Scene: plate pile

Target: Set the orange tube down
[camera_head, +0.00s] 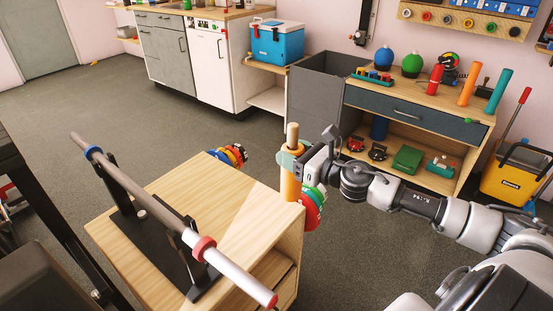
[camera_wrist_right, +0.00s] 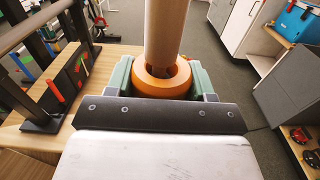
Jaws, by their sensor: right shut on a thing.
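The orange tube (camera_head: 291,187) stands upright at the far right corner of the wooden cabinet (camera_head: 165,185). A pale wooden post (camera_head: 292,133) pokes out of its top, so the tube is around the post. In the right wrist view the tube's orange top rim (camera_wrist_right: 163,80) rings the post (camera_wrist_right: 163,35). My right gripper (camera_head: 290,160) is shut on the upper part of the tube, with its green finger pads on both sides. I cannot tell whether the tube's lower end touches the cabinet top. My left gripper is not in view.
A grey barbell (camera_head: 160,205) lies across a black stand on the cabinet top, left of the tube. Coloured discs (camera_head: 313,208) hang on the cabinet's side. A workbench (camera_head: 415,105) at the back holds another orange tube (camera_head: 467,88) and a teal one (camera_head: 498,92).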

